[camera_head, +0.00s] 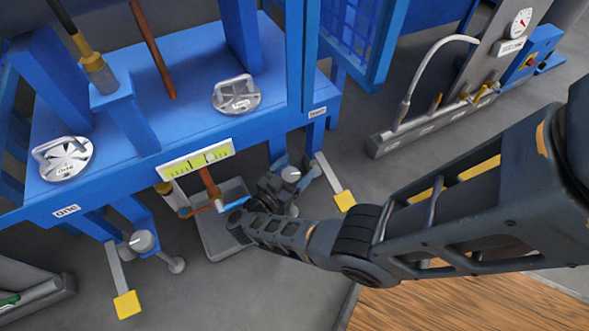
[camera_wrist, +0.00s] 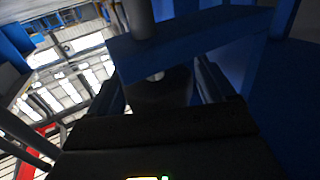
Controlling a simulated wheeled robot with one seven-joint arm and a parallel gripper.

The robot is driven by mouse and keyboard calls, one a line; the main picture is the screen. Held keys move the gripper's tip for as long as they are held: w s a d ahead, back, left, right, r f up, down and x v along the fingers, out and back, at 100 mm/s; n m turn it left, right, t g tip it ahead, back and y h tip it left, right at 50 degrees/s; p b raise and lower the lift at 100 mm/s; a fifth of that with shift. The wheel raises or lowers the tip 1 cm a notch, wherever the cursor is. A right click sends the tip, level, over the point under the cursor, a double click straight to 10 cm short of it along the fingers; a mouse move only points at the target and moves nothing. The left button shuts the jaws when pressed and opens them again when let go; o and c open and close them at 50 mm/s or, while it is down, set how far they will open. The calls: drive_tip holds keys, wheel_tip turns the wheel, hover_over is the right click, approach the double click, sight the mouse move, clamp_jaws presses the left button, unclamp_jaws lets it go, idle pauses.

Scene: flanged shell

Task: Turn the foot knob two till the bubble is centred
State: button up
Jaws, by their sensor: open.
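Foot knob two (camera_head: 290,174) is a grey knob with a pale mark, low under the blue frame's front right corner by the label TWO (camera_head: 317,112). My gripper (camera_head: 277,188) is at this knob, its fingers partly hidden by my own wrist. In the wrist view, my open gripper (camera_wrist: 160,80) has a dark, shadowed round shape between its two fingers, probably the knob; contact cannot be told. The yellow-green level vial (camera_head: 195,160) sits on the frame's front edge. Its bubble (camera_head: 211,156) appears right of the middle.
Another foot knob (camera_head: 142,241) stands by the label ONE (camera_head: 66,211). Yellow pedals (camera_head: 127,304) and (camera_head: 345,200) stick out beside the feet. A grey tray (camera_head: 220,240) lies on the floor left of my gripper. A hose stand (camera_head: 430,125) stands at right.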

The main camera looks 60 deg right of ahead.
sight(295, 170)
wheel_tip(295, 170, up, 5)
drive_tip(key=p, duration=0.4)
drive_tip(key=s+d+r+p, duration=0.6)
drive_tip(key=s+d, duration=0.1)
drive_tip(key=s, duration=0.1)
drive_tip(key=shift+s+d, duration=0.35)
drive_tip(key=shift+s, duration=0.05)
drive_tip(key=shift+f, duration=0.1)
